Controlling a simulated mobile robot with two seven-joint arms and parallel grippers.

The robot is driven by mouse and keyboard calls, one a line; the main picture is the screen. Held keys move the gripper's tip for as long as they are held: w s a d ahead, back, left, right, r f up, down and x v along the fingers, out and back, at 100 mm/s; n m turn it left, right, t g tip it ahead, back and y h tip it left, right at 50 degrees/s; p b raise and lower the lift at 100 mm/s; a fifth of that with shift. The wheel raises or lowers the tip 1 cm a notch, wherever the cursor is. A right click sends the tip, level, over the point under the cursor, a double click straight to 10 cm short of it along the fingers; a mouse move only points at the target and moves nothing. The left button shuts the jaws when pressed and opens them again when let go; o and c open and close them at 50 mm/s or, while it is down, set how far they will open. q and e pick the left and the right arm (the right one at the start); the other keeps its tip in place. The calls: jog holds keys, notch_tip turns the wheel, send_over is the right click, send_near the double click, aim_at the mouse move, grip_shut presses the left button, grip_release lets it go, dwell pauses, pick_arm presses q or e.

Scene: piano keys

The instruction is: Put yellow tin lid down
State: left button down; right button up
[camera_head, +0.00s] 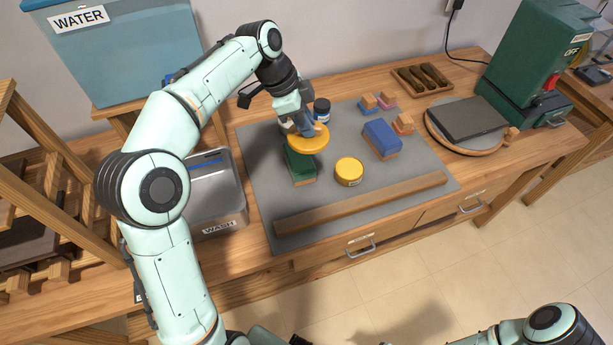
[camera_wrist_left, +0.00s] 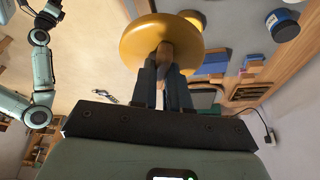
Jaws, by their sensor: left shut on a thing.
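My left gripper (camera_head: 303,124) is shut on the knob of the yellow tin lid (camera_head: 308,141). The lid is round and roughly level. In the left wrist view the fingers (camera_wrist_left: 166,68) pinch the brown knob, and the yellow lid (camera_wrist_left: 140,42) spreads beyond them. In the head view the lid overlaps the far end of a green block (camera_head: 301,165); its height above the mat is hard to tell. A round yellow tin (camera_head: 349,173) stands on the grey mat (camera_head: 270,205), to the right and nearer, apart from the lid. My right gripper does not show.
A dark jar (camera_head: 322,110) stands behind the lid. A blue block (camera_head: 381,138) and small coloured blocks (camera_head: 386,101) lie to the right. A long wooden strip (camera_head: 360,204) lies along the mat's front. A metal wash tray (camera_head: 215,190) is at left. Mat around the yellow tin is bare.

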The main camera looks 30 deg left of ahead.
pick_arm(q)
notch_tip(320, 180, down, 18)
jog(key=b, duration=0.2)
jog(key=shift+s, duration=0.25)
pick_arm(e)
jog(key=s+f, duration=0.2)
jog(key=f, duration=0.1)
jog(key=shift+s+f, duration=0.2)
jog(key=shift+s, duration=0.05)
pick_arm(q)
jog(key=shift+f, duration=0.1)
jog(key=shift+f+b, duration=0.5)
jog(key=shift+f, duration=0.1)
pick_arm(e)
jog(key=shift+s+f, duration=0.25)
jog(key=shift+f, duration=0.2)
pick_arm(q)
jog(key=c, duration=1.1)
grip_release()
jog(key=shift+r, duration=0.15)
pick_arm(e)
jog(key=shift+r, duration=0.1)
